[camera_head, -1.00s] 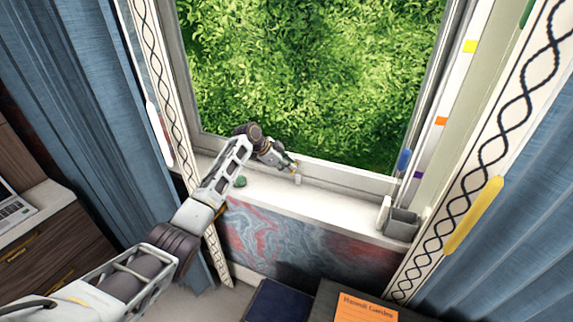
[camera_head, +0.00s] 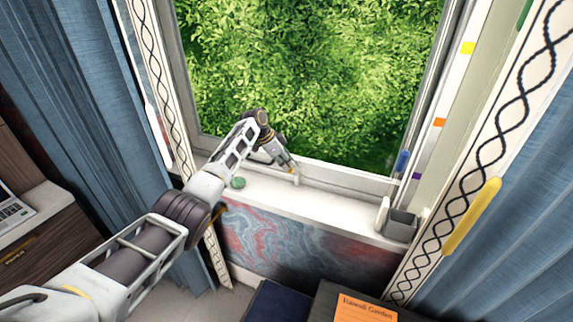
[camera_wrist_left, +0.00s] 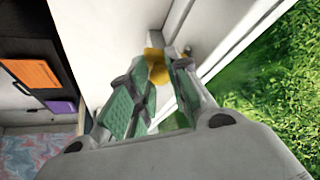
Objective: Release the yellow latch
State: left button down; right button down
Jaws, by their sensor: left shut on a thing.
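The yellow latch (camera_wrist_left: 156,66) is at the bottom of the window frame and shows between the fingertips of my left gripper (camera_wrist_left: 160,70) in the wrist view. The gripper's green-padded fingers are shut on it, and they hide part of it. In the head view my left gripper (camera_head: 292,170) reaches down to the low window rail, close above the sill, and the latch is too small there to make out clearly. A short pale stub (camera_head: 297,180) stands just below the fingertips. My right gripper is not in view.
The white sill (camera_head: 330,206) is mostly clear. A small green object (camera_head: 238,183) lies on it left of the gripper, and a grey holder (camera_head: 401,225) stands at its right end. Blue curtains (camera_head: 75,100) hang on both sides. An orange book (camera_head: 365,309) lies below.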

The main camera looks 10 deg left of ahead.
pick_arm(q)
jog(key=shift+w+d+r+g, duration=0.1)
jog(key=shift+w+r+g, duration=0.15)
jog(key=shift+g, duration=0.05)
dwell(0.4)
jog(key=c, duration=1.3)
grip_release()
jog(key=shift+f, duration=0.15)
jog(key=shift+s, duration=0.1)
jog(key=v, duration=1.2)
jog(key=shift+d, duration=0.1)
